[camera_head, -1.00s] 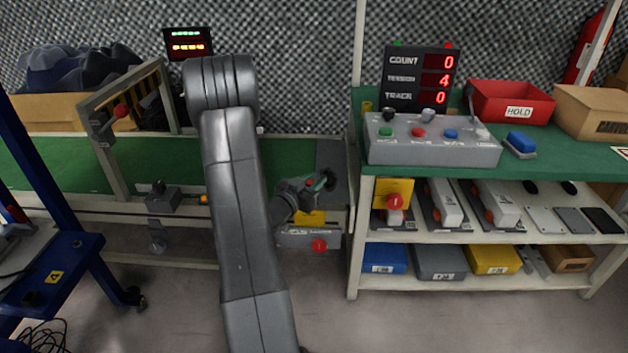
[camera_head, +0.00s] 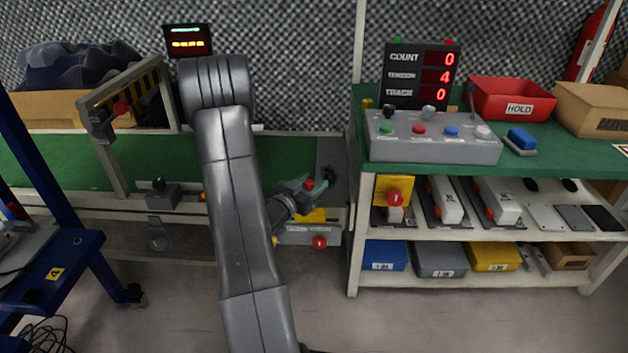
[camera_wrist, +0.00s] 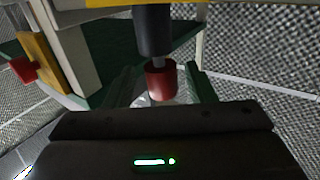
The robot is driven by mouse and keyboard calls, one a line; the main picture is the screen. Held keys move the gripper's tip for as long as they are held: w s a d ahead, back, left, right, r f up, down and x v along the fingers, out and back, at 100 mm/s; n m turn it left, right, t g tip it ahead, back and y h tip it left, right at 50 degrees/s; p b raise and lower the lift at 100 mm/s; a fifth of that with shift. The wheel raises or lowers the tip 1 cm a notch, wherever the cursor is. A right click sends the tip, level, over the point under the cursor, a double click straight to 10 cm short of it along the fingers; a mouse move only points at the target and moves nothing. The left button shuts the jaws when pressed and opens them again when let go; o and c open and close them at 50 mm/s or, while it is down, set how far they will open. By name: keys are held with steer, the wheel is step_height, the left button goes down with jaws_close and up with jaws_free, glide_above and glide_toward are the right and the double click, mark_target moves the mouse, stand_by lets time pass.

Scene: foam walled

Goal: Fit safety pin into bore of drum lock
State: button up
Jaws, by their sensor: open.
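My gripper (camera_head: 318,185) is at the right end of the green conveyor, pointing right, with its green fingers apart. In the wrist view my gripper (camera_wrist: 160,86) has a red cylinder (camera_wrist: 160,82) between its fingers; contact with them is not clear. The red cylinder, which looks like the safety pin's head, joins a thin metal shaft below a dark cylinder (camera_wrist: 155,30). In the head view a small red part (camera_head: 309,185) shows at my fingers. A dark part (camera_head: 328,172) lies just beyond them. I cannot tell for sure which part is the drum lock, and no bore is visible.
A grey box (camera_head: 298,236) with a red button (camera_head: 319,242) and a yellow block (camera_head: 316,215) sit just below my gripper. A shelved bench (camera_head: 585,155) stands close on the right, with its post near my fingers. A blue cart (camera_head: 60,255) stands at left.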

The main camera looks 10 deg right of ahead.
steer(key=p+v, duration=0.2)
steer(key=v, duration=1)
steer(key=shift+s+a+p, duration=0.15)
steer(key=shift+p, duration=0.2)
steer(key=b+x, duration=0.3)
steer(key=x, duration=1)
steer(key=shift+w+d, duration=0.25)
steer(key=shift+d, duration=0.05)
steer(key=shift+r, duration=0.35)
